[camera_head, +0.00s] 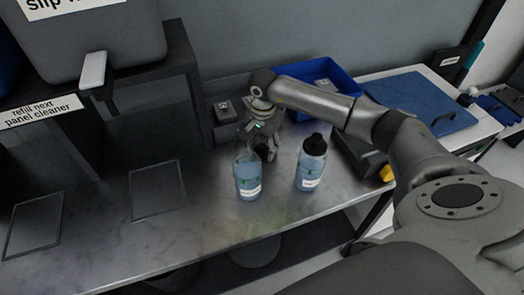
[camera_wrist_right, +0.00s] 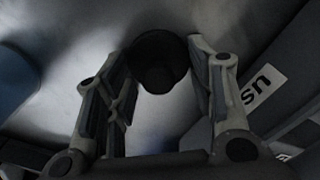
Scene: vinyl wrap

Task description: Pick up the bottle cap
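My right gripper (camera_head: 258,143) points down behind the clear open bottle (camera_head: 247,180), which stands upright with bluish liquid and no cap on it. A black bottle cap (camera_wrist_right: 158,62) shows between the right fingertips (camera_wrist_right: 160,55) in the right wrist view. The fingers stand at its two sides, with little or no gap; I cannot tell whether they press on it. In the head view the cap is mostly hidden by the gripper and the bottle. A second bottle (camera_head: 311,168), with its black cap on, stands upright to the right. My left gripper is not in view.
A blue bin (camera_head: 345,84) and a blue board (camera_head: 418,103) lie at the back right. A small grey box (camera_head: 224,111) stands left of the gripper. A dark stand (camera_head: 185,70) carries a grey container. The metal table (camera_head: 170,235) is clear at front left.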

